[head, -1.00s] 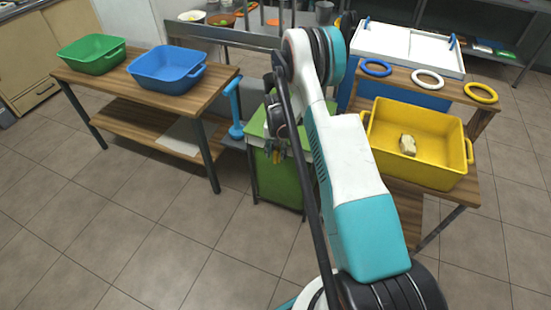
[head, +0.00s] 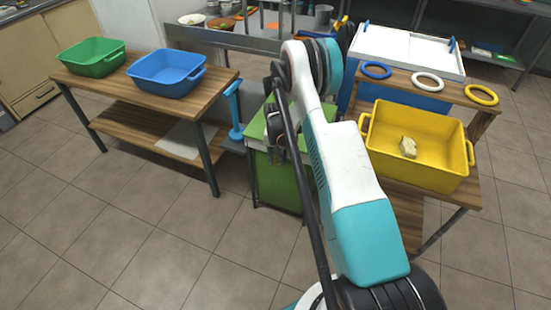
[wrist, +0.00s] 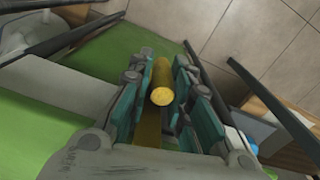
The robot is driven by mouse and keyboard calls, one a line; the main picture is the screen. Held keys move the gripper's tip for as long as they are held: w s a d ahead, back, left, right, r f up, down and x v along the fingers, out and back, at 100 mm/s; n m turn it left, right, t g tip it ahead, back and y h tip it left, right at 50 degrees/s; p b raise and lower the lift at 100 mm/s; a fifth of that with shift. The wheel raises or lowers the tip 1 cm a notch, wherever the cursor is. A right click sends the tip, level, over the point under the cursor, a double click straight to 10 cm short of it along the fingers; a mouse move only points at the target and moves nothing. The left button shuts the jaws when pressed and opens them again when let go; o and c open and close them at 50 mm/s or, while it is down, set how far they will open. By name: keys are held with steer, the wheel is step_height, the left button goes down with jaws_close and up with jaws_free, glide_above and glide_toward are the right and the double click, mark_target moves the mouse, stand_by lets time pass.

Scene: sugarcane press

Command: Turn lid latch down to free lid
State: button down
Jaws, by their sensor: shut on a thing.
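The latch shows in the wrist view as a yellow-gold round bar (wrist: 161,92) with a flat yellow strip below it. My gripper (wrist: 160,78) is shut on this bar, with a teal-padded finger on each side. The green press body (head: 278,182) stands at the centre of the head view, and its green top surface also shows in the wrist view (wrist: 125,45). My arm covers much of the press in the head view, so the latch and fingertips are hard to make out there. I cannot tell the lid's exact state.
Left of the press is a wooden table with a green bin (head: 92,58) and a blue bin (head: 166,73). A blue stand (head: 235,112) is close beside the press. Right is a yellow bin (head: 418,150) holding a pale block (head: 408,147). Tiled floor in front is clear.

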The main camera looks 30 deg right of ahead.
steer(key=shift+w+a, duration=0.1)
steer(key=shift+w+a+g+h, duration=0.1)
steer(key=shift+w+g+h, duration=0.05)
steer(key=shift+g+h, duration=0.65)
steer(key=shift+w+a+f+g+h, duration=0.1)
steer(key=shift+g+h, duration=0.9)
steer(key=shift+g, duration=0.5)
steer(key=c, duration=1.5)
jaws_free()
steer(key=shift+o, duration=0.2)
steer(key=v, duration=1.2)
steer(key=shift+w, duration=0.1)
